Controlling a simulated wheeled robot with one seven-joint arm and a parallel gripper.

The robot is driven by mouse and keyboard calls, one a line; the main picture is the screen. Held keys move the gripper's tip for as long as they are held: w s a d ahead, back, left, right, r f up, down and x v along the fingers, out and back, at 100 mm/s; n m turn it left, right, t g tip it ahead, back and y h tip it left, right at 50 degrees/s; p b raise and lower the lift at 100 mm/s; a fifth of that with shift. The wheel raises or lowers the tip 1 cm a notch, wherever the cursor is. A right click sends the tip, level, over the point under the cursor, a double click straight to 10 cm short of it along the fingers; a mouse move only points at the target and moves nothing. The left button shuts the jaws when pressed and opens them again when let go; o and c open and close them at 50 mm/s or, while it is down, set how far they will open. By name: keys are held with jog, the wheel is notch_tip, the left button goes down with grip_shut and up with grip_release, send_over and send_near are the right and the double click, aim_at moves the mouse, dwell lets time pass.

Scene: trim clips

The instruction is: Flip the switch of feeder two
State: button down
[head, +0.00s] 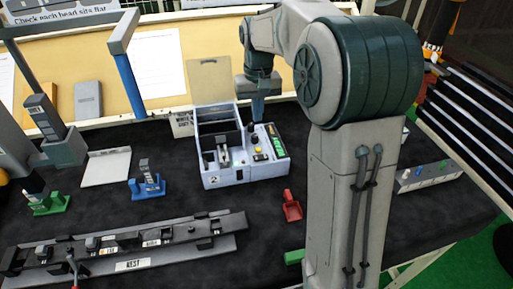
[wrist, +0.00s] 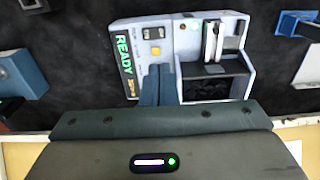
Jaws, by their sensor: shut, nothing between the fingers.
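A light grey-blue machine box (head: 240,177) stands in the middle of the dark table, with open bays on its left and a control panel on its right. In the wrist view the box (wrist: 240,82) shows a lit green READY display (wrist: 124,55), a yellow button (wrist: 156,51) and two small dark controls (wrist: 153,33). I cannot read which control belongs to feeder two. My gripper (head: 257,118) points down at the panel's back edge. In the wrist view its fingers (wrist: 157,75) are together and empty, hiding part of the panel; contact cannot be told.
A blue stand (head: 148,187) and a white tray (head: 107,167) are left of the box. A red scoop-like piece (head: 291,206) lies in front. A long grey rail fixture (head: 130,264) spans the front left. A grey box with buttons (head: 428,177) is at right.

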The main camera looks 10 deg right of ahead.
aim_at(257, 156)
jog(key=shift+f, duration=0.1)
dwell(0.3)
notch_tip(257, 156, down, 14)
jog(key=shift+r+p, duration=0.1)
jog(key=shift+p, duration=1.15)
